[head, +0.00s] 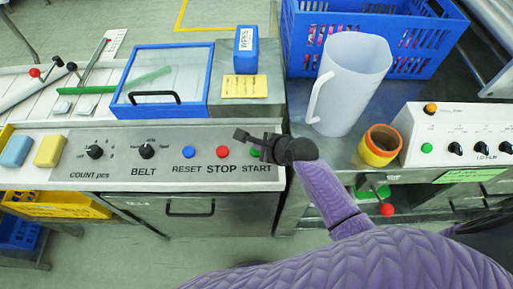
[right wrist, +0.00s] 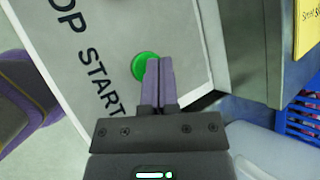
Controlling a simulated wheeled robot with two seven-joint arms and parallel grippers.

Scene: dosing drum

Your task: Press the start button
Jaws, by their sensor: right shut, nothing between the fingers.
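The green start button (right wrist: 140,66) is on the grey control panel (head: 205,168), beside the printed word START. In the head view my right gripper (head: 239,135) reaches over the panel from the right and hides much of the button. In the right wrist view the right gripper (right wrist: 159,62) is shut and empty. Its fingertips overlap the button's right edge; I cannot tell whether they touch it. The red stop button (head: 222,152) and the blue reset button (head: 189,152) are to the left. My left gripper is not in view.
To the right stand a white jug (head: 350,85), an orange-yellow cup (head: 379,147) and a white control box (head: 455,118). A blue crate (head: 300,45) is behind the jug.

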